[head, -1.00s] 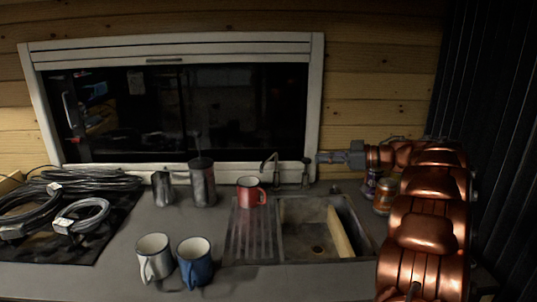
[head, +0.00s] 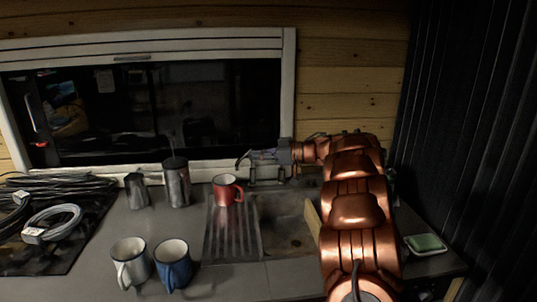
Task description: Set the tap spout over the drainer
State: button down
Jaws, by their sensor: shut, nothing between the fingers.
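The tap spout (head: 242,161) is a thin curved pipe behind the sink, its tip bent down and to the left toward the drainer's back right corner. The drainer (head: 229,242) is the ribbed panel left of the sink basin. My gripper (head: 254,155) is shut and empty, at the spout and pointing left; whether it touches the spout cannot be told. The gripper hides part of the spout and the tap body.
A red mug (head: 226,190) stands on the drainer's back part. The sink basin (head: 284,212) holds a wooden board (head: 312,222). White (head: 130,262) and blue (head: 173,265) mugs stand at the front left. A metal flask (head: 177,186) and a jug (head: 137,191) stand behind. A green sponge (head: 426,243) lies at right.

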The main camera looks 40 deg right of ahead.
jog(key=shift+w+a+f, duration=0.1)
jog(key=shift+w+a, duration=0.15)
jog(key=shift+w, duration=0.15)
jog(key=shift+w+a, duration=0.1)
